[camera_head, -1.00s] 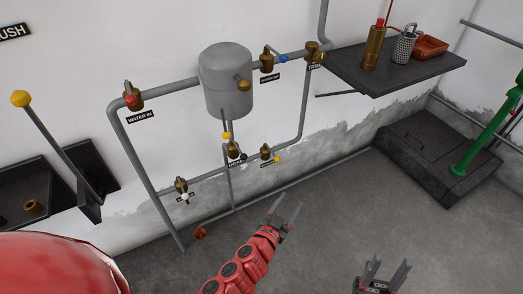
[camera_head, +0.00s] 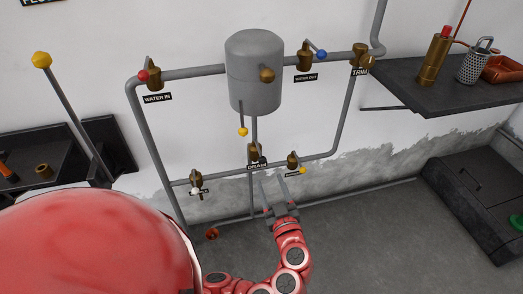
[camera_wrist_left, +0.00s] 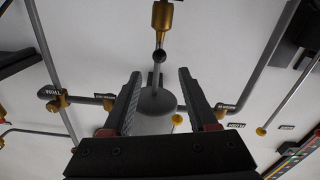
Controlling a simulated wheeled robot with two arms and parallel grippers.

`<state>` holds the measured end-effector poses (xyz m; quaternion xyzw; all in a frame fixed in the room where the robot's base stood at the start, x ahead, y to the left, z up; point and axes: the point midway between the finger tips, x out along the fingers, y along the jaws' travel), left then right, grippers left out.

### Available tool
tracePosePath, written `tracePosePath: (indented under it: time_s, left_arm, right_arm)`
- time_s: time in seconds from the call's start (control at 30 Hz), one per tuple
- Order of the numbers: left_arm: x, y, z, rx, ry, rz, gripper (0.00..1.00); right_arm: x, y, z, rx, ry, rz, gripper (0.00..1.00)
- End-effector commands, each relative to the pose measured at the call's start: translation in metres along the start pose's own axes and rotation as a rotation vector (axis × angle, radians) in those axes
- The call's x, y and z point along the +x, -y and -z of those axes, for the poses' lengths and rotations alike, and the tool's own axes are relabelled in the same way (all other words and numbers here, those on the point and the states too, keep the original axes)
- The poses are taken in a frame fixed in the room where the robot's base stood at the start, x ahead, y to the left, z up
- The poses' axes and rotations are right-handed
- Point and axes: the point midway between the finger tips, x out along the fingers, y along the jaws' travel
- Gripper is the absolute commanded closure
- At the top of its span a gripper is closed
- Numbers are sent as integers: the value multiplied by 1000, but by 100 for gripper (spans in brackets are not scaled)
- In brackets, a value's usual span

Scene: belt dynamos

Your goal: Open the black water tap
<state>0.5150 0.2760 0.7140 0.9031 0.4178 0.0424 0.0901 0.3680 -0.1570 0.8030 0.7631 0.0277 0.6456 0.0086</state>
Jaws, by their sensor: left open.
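The black tap knob (camera_wrist_left: 160,55) hangs from a brass valve (camera_wrist_left: 162,16) at the top middle of the left wrist view. In the head view its brass valve (camera_head: 253,151) is on the lower pipe, above the DRAIN label (camera_head: 257,166); the black knob is hard to make out there. My left gripper (camera_head: 273,181) is open and empty, just below and right of this valve. In the left wrist view its two fingers (camera_wrist_left: 159,76) stand apart, with the knob in line with the gap beyond them. My right gripper is out of view.
A grey tank (camera_head: 254,85) hangs above. Other taps have a red knob (camera_head: 142,75), blue knob (camera_head: 321,55), white knob (camera_head: 196,191) and yellow knob (camera_head: 302,171). A dark shelf (camera_head: 430,90) juts out at right. Open floor lies below.

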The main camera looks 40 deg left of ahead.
Motion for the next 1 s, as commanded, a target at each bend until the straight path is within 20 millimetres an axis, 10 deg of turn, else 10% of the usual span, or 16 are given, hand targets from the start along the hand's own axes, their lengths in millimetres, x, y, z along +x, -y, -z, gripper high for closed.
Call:
tracePosePath:
  time_s: [0.5,1.0]
  left_arm:
    - [119,1,1,2,0,3,41]
    - [144,-1,-1,4,2,-3,41]
  right_arm:
    - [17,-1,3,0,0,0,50]
    - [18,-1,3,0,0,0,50]
